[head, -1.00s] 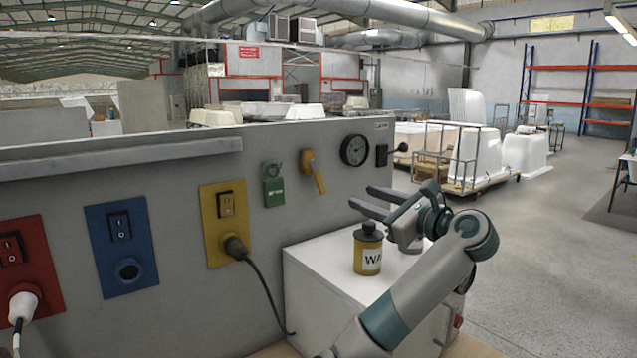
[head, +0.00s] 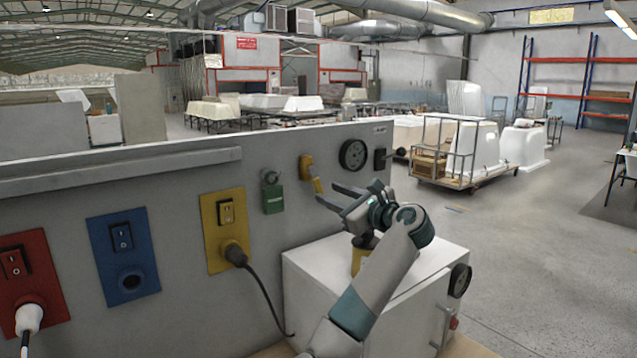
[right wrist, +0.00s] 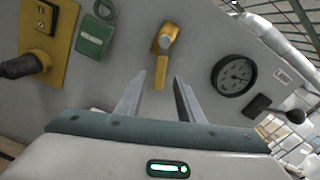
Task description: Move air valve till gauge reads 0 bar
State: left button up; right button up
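The yellow air valve (head: 306,166) is on the grey wall panel, its lever hanging down and slightly right. In the right wrist view the valve (right wrist: 164,42) is upper middle, its lever pointing down toward the gap between my fingers. The round black gauge (head: 353,155) is right of the valve, and also shows in the right wrist view (right wrist: 235,75); its reading is too small to tell. My right gripper (head: 325,191) is open and empty, its fingertips just below and right of the lever. Contact cannot be told. My left gripper is not in view.
A white cabinet (head: 415,310) stands below my right gripper, with a yellow bottle (head: 359,262) on it, partly hidden by my gripper. A green tag-like box (head: 273,199) and a yellow socket plate (head: 223,230) are left of the valve. A black lever switch (head: 381,159) is right of the gauge.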

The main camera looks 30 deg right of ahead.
aim_at(320, 189)
jog(key=shift+w+a+p, duration=0.15)
jog(key=shift+w+p, duration=0.35)
jog(key=shift+w, duration=1.05)
jog(key=shift+w+a+p, duration=0.1)
jog(key=shift+w+p, duration=0.35)
jog(key=shift+w, duration=1.05)
jog(key=shift+c, duration=0.3)
grip_shut()
